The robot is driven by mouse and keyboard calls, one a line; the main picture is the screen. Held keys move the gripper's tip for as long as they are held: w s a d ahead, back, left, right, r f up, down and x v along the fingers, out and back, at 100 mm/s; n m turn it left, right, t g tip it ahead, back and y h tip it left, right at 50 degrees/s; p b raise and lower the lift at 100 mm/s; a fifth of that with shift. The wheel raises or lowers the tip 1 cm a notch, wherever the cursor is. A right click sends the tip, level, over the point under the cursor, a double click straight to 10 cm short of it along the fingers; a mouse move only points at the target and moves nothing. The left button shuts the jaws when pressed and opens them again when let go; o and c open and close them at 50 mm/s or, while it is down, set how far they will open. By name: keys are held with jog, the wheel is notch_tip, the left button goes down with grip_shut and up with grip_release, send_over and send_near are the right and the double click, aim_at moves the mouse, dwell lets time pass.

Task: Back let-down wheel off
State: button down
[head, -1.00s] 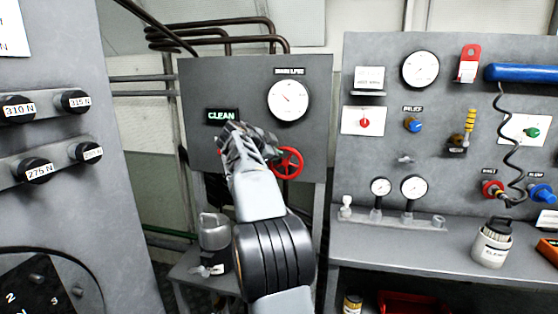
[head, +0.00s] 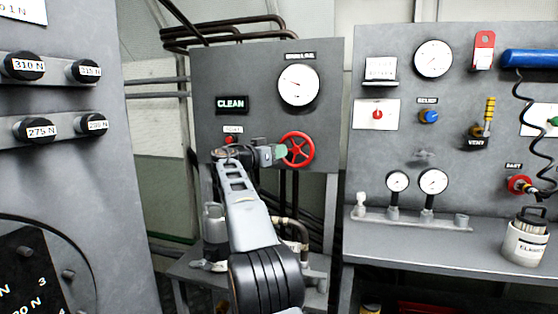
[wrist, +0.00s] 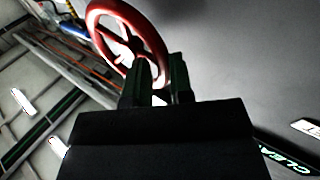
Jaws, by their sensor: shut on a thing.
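The red let-down wheel (head: 297,149) is mounted low on the right of the grey panel (head: 210,75), below a round gauge (head: 298,85). My gripper (head: 281,152) reaches it from the left and is shut on the left part of its rim. In the wrist view, my two fingers (wrist: 158,75) are at the near edge of the red wheel (wrist: 152,45). The exact contact between fingers and rim is partly hidden.
A small red knob (head: 229,140) is just above my wrist on the panel. Dark pipes (head: 235,25) run above. A grey canister (head: 213,225) stands below, left of my arm. A second panel (head: 390,150) with gauges and valves is close on the right.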

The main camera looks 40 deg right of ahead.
jog(key=s+f+n+t+h+b, duration=0.1)
jog(key=f+n+t+b, duration=0.1)
jog(key=n+b, duration=0.4)
jog(key=s+d+f+n+t+h+b, duration=0.1)
jog(key=n+t+b, duration=0.4)
jog(key=n+b, duration=0.2)
jog(key=s+d+f+n+t+h+b, duration=0.1)
jog(key=f+n+t+b, duration=0.1)
jog(key=n+t+b, duration=0.2)
jog(key=shift+f+n+h+b, duration=0.2)
jog(key=shift+n+b, duration=0.45)
jog(key=shift+b, duration=0.35)
jog(key=shift+f+n+h+b, duration=0.15)
jog(key=shift+n+b, duration=0.5)
jog(key=shift+b, duration=0.35)
jog(key=shift+w+d+f+n, duration=0.1)
jog(key=shift+n, duration=0.3)
jog(key=c, duration=1.1)
grip_release()
jog(key=v, duration=1.3)
jog(key=shift+s+a+f+b, duration=0.1)
jog(key=shift+s+a+b, duration=0.15)
jog(key=shift+a+b, duration=0.1)
